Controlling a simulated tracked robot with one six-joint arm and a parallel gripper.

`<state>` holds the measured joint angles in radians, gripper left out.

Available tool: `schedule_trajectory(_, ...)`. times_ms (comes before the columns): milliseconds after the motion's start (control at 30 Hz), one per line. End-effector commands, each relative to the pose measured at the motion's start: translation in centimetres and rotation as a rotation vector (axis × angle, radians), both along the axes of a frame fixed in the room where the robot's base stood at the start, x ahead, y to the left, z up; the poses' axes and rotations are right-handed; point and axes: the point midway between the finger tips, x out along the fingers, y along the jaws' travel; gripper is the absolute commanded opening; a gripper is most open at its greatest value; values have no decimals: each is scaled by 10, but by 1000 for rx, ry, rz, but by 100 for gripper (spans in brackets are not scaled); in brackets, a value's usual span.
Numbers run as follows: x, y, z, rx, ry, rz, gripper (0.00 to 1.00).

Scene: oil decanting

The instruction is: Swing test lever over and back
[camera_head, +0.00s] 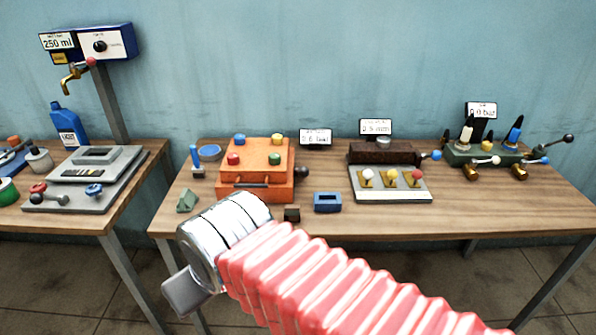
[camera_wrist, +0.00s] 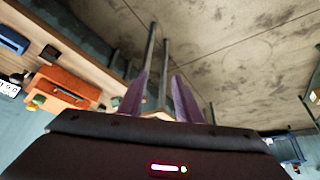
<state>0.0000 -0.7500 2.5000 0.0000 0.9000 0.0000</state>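I cannot tell which lever is the test lever. The green valve block (camera_head: 485,153) at the right of the long table carries several levers. One has a black ball (camera_head: 568,138) and sticks out to the right, one has a blue knob (camera_head: 545,160), and one has a white knob (camera_head: 496,160). A blue ball knob (camera_head: 437,155) sits at the right end of the dark brown block (camera_head: 381,153). My gripper (camera_wrist: 162,78) shows two purple fingers apart with nothing between them in the wrist view. It is away from all the levers; its fingers are hidden in the head view.
An orange box (camera_head: 256,187) with coloured knobs stands left on the long table (camera_head: 450,217); it also shows in the wrist view (camera_wrist: 65,82). A small blue block (camera_head: 327,202) lies near the front edge. A grey panel (camera_head: 88,178) and blue bottle (camera_head: 68,124) stand on the left table.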

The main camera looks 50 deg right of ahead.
Motion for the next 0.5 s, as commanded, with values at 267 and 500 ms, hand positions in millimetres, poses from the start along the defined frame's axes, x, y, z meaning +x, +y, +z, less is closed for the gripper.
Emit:
schedule_trajectory(267, 3, -2, 0, -2, -5, -7, 42)
schedule_trajectory(500, 43, -38, -7, -36, -77, -78, 49)
